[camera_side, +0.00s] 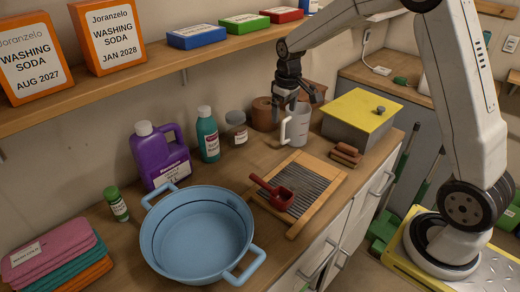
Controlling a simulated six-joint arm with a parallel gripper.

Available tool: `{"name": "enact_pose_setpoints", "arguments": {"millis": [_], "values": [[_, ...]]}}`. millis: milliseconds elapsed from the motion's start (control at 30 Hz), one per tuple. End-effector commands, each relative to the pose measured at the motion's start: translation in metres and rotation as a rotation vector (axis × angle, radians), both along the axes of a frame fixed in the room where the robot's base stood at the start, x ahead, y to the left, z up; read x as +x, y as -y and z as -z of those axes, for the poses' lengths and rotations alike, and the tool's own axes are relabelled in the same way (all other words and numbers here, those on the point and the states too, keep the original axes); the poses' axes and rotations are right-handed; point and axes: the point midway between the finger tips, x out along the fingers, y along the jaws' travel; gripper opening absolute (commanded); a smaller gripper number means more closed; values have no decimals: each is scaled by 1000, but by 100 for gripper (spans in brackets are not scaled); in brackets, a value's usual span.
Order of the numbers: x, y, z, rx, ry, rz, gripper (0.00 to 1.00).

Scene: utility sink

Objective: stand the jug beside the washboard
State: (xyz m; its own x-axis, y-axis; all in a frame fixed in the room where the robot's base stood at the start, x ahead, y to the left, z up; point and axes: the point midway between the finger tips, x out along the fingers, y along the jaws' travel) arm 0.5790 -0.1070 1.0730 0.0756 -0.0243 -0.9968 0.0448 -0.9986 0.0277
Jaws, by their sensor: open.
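The jug (299,127) is a pale grey, upright vessel with a white handle on its left side. It stands on the wooden counter just behind the washboard (318,172), which lies flat with a ribbed metal face in a wooden frame. A small dark red scoop (280,198) lies on the washboard's left part. My gripper (298,99) is open, pointing down right at the jug's top. Its fingers overlap the jug's rim in the picture, and I cannot tell whether they touch it.
A blue basin (197,232) stands left of the washboard. A grey box with a yellow lid (362,111) and brown bars (346,155) are to the right. A purple bottle (161,158), a teal bottle (208,136) and a jar (236,129) stand behind. A shelf (150,75) runs above.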

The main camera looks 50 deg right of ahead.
Motion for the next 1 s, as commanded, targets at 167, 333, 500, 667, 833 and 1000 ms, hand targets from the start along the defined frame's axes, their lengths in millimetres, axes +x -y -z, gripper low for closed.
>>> {"name": "enact_pose_setpoints", "arguments": {"millis": [167, 333, 500, 667, 833, 1000], "values": [[-36, -33, 5, 1, 35, 6, 100], [-74, -58, 12, 5, 70, 16, 100], [-116, -81, 21, 13, 104, 24, 100], [-153, -96, 31, 22, 132, 32, 100], [-179, -105, 37, 29, 152, 39, 100], [-188, -107, 40, 32, 157, 43, 100]]}}
